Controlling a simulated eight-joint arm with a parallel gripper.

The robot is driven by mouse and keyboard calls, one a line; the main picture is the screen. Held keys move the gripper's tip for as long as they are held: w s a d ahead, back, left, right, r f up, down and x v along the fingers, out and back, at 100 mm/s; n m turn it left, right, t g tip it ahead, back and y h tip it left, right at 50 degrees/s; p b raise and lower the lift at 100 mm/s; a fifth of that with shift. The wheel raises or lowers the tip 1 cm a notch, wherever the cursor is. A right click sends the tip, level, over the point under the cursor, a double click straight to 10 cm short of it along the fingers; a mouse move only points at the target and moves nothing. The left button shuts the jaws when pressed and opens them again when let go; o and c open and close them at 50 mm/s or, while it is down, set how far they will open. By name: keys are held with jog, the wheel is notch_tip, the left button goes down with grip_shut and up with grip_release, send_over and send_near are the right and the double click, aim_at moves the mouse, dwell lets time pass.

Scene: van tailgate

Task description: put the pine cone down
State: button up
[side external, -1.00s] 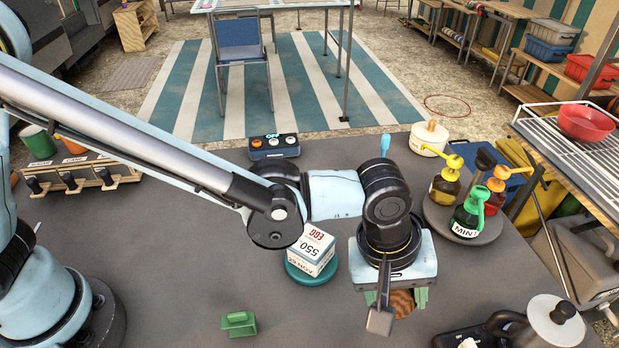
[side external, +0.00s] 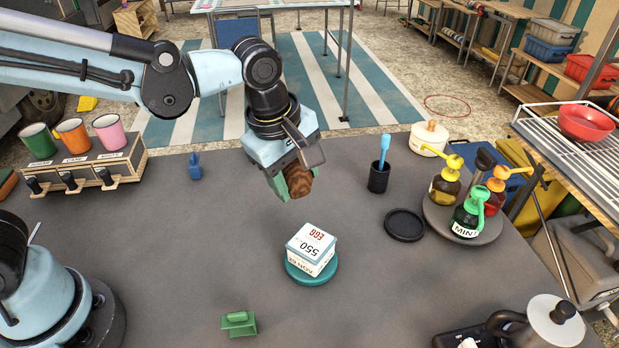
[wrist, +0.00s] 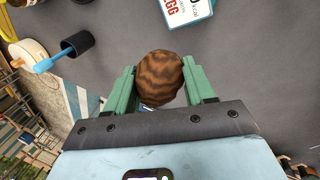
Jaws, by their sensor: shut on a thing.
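The brown pine cone (side external: 299,182) is between the green fingers of my gripper (side external: 292,184), held in the air above the back middle of the grey table. In the wrist view the pine cone (wrist: 160,78) shows as a ridged brown lump, with a green finger of my gripper (wrist: 161,88) on each side. My gripper is shut on it. The cone's far side is hidden, and part of it is covered by the fingers in the side view.
An egg box (side external: 311,246) sits on a round teal stand (side external: 312,275) in front of my gripper. To the right are a black round coaster (side external: 404,225), a black cup (side external: 378,178) and a turntable (side external: 475,228) of bottles. A blue clip (side external: 195,168) stands left. The table's left middle is clear.

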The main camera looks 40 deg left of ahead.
jog(key=shift+n, duration=0.8)
jog(key=w+a+f, duration=0.2)
jog(key=a, duration=0.2)
jog(key=w+a+f, duration=0.2)
jog(key=a, duration=0.2)
jog(key=w+a+f, duration=0.2)
jog(key=a+f, duration=0.1)
jog(key=a, duration=0.2)
jog(key=shift+w, duration=0.2)
jog(key=shift+f, duration=2.05)
jog(key=o, duration=1)
jog(key=shift+f, duration=0.1)
